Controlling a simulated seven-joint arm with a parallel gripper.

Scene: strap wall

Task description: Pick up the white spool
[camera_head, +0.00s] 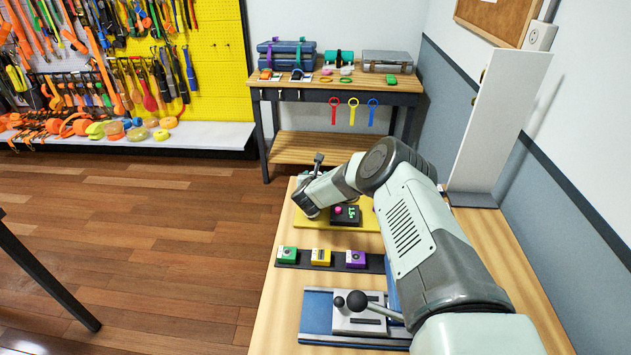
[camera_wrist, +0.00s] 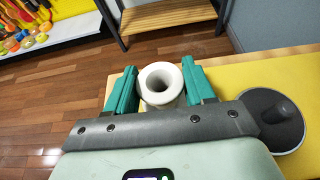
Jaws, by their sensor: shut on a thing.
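The white spool (camera_wrist: 161,98) is a hollow cylinder with a round hole in its top, upright between the two teal fingers in the wrist view. My gripper (camera_wrist: 158,78) is shut on it, with one finger on each side. Whether the spool's base touches anything beneath cannot be told. In the head view my gripper is at the far end of my arm, over the far part of the bench, and my wrist hides the spool and most of the fingers.
A yellow board (camera_head: 308,219) lies under my wrist, with a dark box bearing a pink ball (camera_head: 338,210). A round dark disc with a knob (camera_wrist: 272,118) stands right of my gripper. Nearer are a strip of coloured blocks (camera_head: 321,257) and a blue fixture (camera_head: 318,318) with a lever.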

